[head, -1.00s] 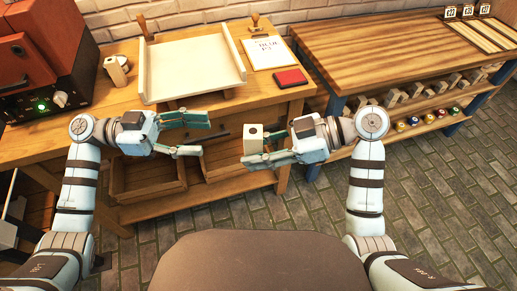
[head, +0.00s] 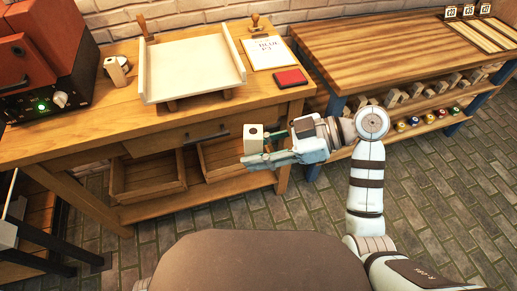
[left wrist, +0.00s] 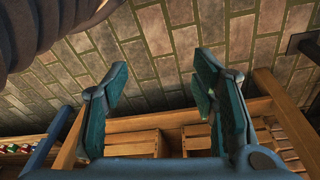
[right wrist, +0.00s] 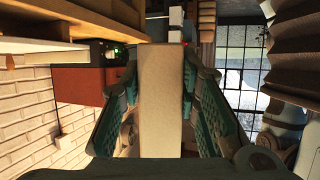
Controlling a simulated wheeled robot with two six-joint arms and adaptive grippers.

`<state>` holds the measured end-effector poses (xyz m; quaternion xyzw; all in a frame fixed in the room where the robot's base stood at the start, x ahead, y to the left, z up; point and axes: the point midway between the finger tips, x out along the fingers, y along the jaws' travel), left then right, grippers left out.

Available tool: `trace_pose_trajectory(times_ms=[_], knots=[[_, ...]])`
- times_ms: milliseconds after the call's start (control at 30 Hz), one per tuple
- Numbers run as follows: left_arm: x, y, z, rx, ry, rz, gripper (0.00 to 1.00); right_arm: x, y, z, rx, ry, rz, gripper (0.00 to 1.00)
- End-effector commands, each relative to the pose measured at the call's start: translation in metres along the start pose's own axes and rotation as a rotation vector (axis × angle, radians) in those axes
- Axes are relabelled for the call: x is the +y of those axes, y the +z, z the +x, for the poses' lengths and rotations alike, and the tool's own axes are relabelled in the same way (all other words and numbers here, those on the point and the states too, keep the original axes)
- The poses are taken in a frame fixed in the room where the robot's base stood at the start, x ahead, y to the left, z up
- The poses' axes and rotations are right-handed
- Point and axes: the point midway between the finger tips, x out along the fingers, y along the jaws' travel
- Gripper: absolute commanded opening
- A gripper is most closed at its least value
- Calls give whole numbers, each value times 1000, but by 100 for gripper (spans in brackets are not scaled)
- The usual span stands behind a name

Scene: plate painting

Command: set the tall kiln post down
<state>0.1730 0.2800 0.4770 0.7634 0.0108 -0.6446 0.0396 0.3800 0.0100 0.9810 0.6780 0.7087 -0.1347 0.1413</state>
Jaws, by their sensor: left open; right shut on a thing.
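The tall kiln post (head: 253,138) is a pale cream block with a hole in its end. My right gripper (head: 262,158) is shut on it and holds it in the air in front of the wooden bench. In the right wrist view the post (right wrist: 161,100) fills the space between the teal fingers (right wrist: 161,85). My left gripper is out of the head view. In the left wrist view its fingers (left wrist: 160,95) are spread wide, with nothing between them, and floor and shelf wood show beyond.
A second table (head: 390,50) at right has clear top space.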

Motion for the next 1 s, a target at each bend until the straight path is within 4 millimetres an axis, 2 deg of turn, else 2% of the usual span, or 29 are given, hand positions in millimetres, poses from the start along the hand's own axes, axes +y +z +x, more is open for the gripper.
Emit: trace_pose_trajectory(times_ms=[33, 100, 200, 300, 433, 533, 667, 733, 867, 1000], knots=[[-2, 33, 4, -27, -36, 15, 53, 0, 0, 0, 1, 0, -1, 0], [-4, 71, 6, -48, -79, 45, 53, 0, 0, 0, 1, 0, -1, 0], [-2, 107, 6, -62, -103, 82, 53, 0, 0, 0, 1, 1, -1, 0], [2, 123, 6, -68, -107, 101, 53, 0, 0, 0, 1, 1, 0, 0], [3, 126, 5, -67, -109, 106, 53, 0, -1, 0, 1, 6, 1, 0], [3, 126, 5, -67, -109, 107, 53, 9, -8, 0, 2, 47, 15, 0], [2, 125, 5, -67, -109, 107, 53, 27, -33, -5, 4, 137, 48, 0], [2, 125, 5, -67, -109, 107, 53, 39, -50, -14, 2, 197, 72, 0], [2, 125, 5, -67, -109, 107, 53, 62, -67, -50, -3, 344, 133, 0], [2, 125, 6, -67, -109, 107, 53, 74, -64, -102, -7, 509, 202, 0]])
